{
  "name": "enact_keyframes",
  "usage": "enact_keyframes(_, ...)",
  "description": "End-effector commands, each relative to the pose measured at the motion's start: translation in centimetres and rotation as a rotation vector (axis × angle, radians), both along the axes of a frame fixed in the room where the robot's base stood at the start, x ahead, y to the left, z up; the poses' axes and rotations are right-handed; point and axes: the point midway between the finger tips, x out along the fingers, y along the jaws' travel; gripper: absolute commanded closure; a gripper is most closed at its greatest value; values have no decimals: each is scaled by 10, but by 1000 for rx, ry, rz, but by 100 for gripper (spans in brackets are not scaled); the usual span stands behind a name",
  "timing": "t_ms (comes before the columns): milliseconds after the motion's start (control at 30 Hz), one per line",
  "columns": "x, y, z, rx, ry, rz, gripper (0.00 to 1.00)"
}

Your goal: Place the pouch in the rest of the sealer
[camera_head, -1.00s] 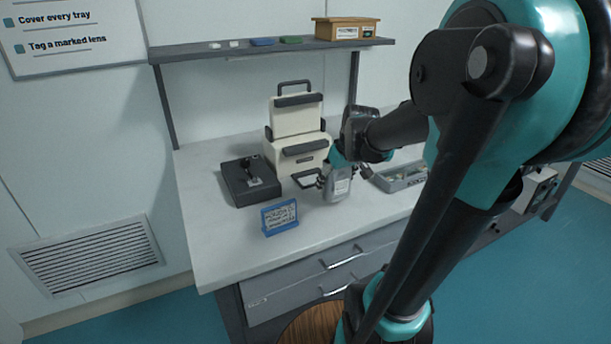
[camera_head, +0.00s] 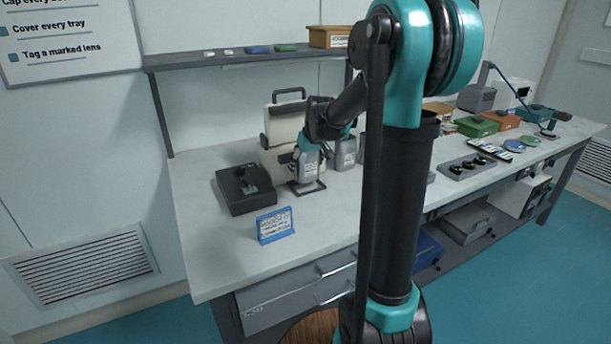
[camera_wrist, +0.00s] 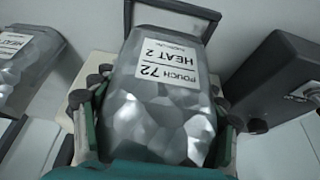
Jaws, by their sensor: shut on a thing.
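The sealer (camera_head: 284,122) is a cream machine with dark bars and a carry handle, standing on the bench. Its rest (camera_head: 307,189) is a dark frame low in front of it; a dark frame (camera_wrist: 205,15) also shows past the pouch in the wrist view. My gripper (camera_head: 308,150) is shut on a silvery pouch (camera_head: 304,170), held roughly upright over the rest. In the wrist view the pouch (camera_wrist: 160,105) sits between the fingers, its label reading "POUCH 72 HEAT 2". I cannot tell whether its bottom touches the rest.
A second silvery pouch (camera_head: 346,154) stands just right; it shows at left in the wrist view (camera_wrist: 30,65). A dark box (camera_head: 245,189) stands left of the rest. A blue-framed card (camera_head: 275,225) stands in front. The bench's front left is clear.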

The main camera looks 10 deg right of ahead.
Motion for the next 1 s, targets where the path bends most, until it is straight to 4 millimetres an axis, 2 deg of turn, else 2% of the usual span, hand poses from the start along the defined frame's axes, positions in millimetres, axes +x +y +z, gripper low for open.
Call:
enact_keyframes(233, -1, 0, -32, 0, 0, 0, 66)
enact_keyframes(633, -1, 0, -37, -1, 1, 1, 66)
enact_keyframes(667, -1, 0, -37, -1, 1, 1, 24)
enact_keyframes(800, -2, -1, -37, -1, 1, 1, 7)
enact_keyframes(1000, -2, 0, -36, -1, 1, 1, 7)
